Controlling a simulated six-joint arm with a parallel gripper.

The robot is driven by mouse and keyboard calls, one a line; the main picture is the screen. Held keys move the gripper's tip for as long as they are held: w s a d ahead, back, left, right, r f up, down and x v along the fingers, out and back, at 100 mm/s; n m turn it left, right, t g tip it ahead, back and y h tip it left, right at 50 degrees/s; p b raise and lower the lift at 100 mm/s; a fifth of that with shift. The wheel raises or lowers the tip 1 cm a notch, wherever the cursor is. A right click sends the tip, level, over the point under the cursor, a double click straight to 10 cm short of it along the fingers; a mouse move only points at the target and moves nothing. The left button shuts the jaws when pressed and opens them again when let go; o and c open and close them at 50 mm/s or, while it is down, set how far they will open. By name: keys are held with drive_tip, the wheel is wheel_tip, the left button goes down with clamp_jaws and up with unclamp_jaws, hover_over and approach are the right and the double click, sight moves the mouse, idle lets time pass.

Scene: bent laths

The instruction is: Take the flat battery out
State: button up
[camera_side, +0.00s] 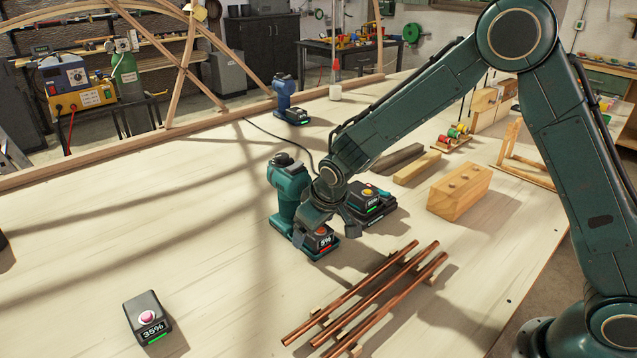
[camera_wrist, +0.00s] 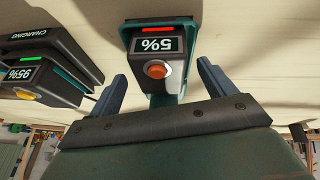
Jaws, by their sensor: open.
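The flat battery (camera_side: 323,240) is a dark block with an orange button, a display reading 5% and a red bar. It sits in the foot of the upright teal drill (camera_side: 288,189). In the wrist view the battery (camera_wrist: 158,62) is upside down, at the top centre. My gripper (camera_side: 324,222) is open at the battery. In the wrist view the two blue-grey fingers of my gripper (camera_wrist: 161,73) stand left and right of it, with visible gaps. Whether the fingertips reach fully alongside it, I cannot tell.
A charger (camera_side: 376,216) holding a battery marked 95% (camera_wrist: 45,80) stands close to the drill. A loose battery marked 35% (camera_side: 147,317) lies at front left. Copper-coloured rods (camera_side: 370,298) lie in front. A wooden block (camera_side: 459,190) stands right. The bench's left is mostly clear.

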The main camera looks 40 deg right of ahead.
drive_tip(key=c, duration=1.4)
drive_tip(key=shift+o, duration=0.2)
drive_tip(key=shift+r, duration=0.15)
drive_tip(key=shift+r, duration=0.7)
drive_tip(key=shift+s+a+f+t+h, duration=0.15)
drive_tip(key=shift+s+t, duration=0.25)
drive_tip(key=shift+t, duration=0.4)
drive_tip(key=shift+s+a+t+h, duration=0.15)
drive_tip(key=shift+s+t, duration=0.25)
drive_tip(key=shift+t, duration=0.4)
wheel_tip(320, 180, up, 6)
drive_tip(key=s, duration=0.2)
drive_tip(key=s+a+r+g, duration=0.1)
drive_tip(key=s+a, duration=0.1)
drive_tip(key=s, duration=0.8)
drive_tip(key=s+a+g, duration=0.2)
drive_tip(key=s, duration=0.8)
drive_tip(key=shift+r, duration=0.35)
